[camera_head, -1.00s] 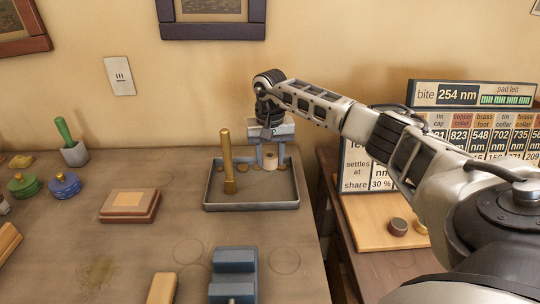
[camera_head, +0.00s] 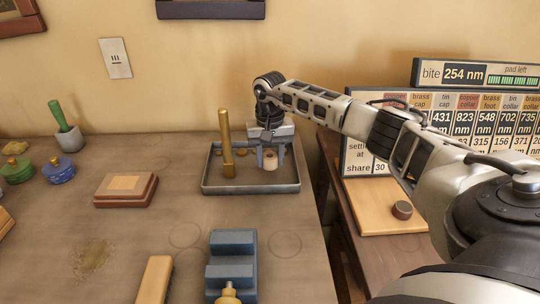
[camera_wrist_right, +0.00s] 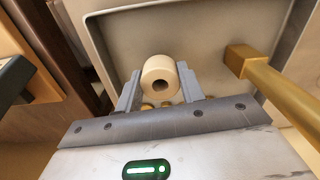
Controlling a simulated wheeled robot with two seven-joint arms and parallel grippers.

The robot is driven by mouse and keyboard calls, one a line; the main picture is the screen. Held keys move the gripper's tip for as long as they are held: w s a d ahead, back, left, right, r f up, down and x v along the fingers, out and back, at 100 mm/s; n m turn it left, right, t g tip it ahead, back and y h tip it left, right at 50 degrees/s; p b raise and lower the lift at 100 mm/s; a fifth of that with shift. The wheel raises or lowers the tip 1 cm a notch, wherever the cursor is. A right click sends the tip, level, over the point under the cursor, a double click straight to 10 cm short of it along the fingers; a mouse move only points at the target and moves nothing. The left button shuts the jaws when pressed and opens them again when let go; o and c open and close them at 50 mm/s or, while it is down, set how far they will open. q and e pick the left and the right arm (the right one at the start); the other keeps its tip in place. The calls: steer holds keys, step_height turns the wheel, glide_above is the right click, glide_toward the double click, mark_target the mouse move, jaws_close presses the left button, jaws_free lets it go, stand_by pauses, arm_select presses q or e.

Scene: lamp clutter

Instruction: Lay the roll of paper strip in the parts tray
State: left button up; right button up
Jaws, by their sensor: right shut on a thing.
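The roll of paper strip (camera_head: 270,162) is a small cream cylinder with a dark hole in its end. My right gripper (camera_head: 270,158) is shut on it, inside the area of the grey parts tray (camera_head: 250,188). In the right wrist view the roll (camera_wrist_right: 160,78) sits between the two fingers (camera_wrist_right: 160,92), above the tray floor (camera_wrist_right: 205,30). I cannot tell whether the roll touches the floor. Several small brass discs (camera_wrist_right: 165,104) lie in the tray beyond and beside it. My left gripper is in neither view.
A brass post (camera_head: 225,140) stands in the left half of the tray, left of my gripper. A blue stepped block (camera_head: 232,260) is in front. A red-brown block (camera_head: 126,190) lies left. A board with readings (camera_head: 460,125) stands at the right.

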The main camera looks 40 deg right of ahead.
steer(key=shift+f, duration=0.25)
steer(key=shift+f+b, duration=1.1)
steer(key=shift+f, duration=0.1)
steer(key=o, duration=0.8)
steer(key=shift+o, duration=0.8)
steer(key=shift+r+p, duration=2.25)
steer(key=shift+r, duration=0.8)
